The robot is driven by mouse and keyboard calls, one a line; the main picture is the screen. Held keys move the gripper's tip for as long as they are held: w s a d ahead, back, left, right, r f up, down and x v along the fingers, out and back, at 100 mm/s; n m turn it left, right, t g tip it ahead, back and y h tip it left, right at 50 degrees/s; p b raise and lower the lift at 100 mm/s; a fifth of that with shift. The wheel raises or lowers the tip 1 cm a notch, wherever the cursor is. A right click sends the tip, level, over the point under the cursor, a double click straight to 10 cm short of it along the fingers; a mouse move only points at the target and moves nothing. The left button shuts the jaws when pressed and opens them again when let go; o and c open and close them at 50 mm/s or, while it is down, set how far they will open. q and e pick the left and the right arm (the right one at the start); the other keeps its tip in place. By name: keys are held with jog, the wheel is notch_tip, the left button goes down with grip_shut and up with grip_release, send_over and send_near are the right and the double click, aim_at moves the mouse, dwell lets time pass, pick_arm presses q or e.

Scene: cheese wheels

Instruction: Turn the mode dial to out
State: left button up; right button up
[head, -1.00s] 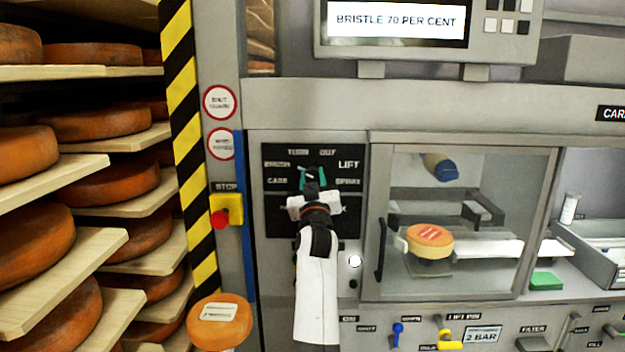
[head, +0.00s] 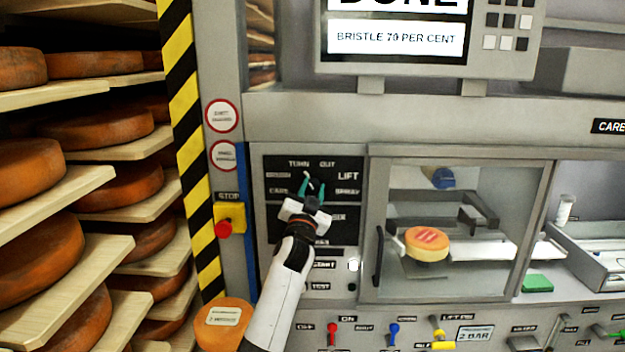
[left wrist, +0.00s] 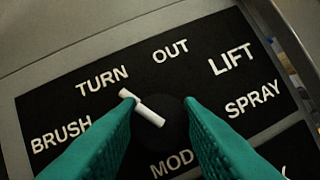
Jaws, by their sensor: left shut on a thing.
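The mode dial (left wrist: 172,122) is a dark round knob with a white pointer line on a black panel, seen in the left wrist view. The pointer aims up and left at the TURN label (left wrist: 102,80). The OUT label (left wrist: 170,51) is to the right of TURN, followed by LIFT and SPRAY; BRUSH is at the left. My left gripper (head: 315,187) is at the dial, its teal fingers on either side of the knob and shut on it; these also show in the left wrist view (left wrist: 158,98). My right gripper is not in view.
A red STOP button (head: 223,227) on a yellow box is left of the panel. A glass-doored cabinet (head: 381,200) holding a cheese wheel (head: 427,243) is to the right. Shelves of cheese wheels (head: 108,127) fill the left. Small levers line the lower front.

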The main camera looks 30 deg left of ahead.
pick_arm(q)
jog(key=m+p, duration=0.1)
jog(key=m+h+p, duration=0.1)
jog(key=m, duration=0.1)
jog(key=m+h+p, duration=0.1)
jog(key=m, duration=0.1)
jog(key=shift+a+r, duration=0.1)
jog(key=shift+r, duration=0.2)
jog(key=m+h+p, duration=0.2)
jog(key=m, duration=0.1)
jog(key=shift+s+f, duration=0.1)
jog(key=shift+m+g+h, duration=0.5)
jog(key=shift+m+g, duration=0.3)
jog(key=shift+m, duration=1.6)
jog(key=o, duration=0.7)
jog(key=shift+o, duration=1.3)
jog(key=shift+f, duration=0.15)
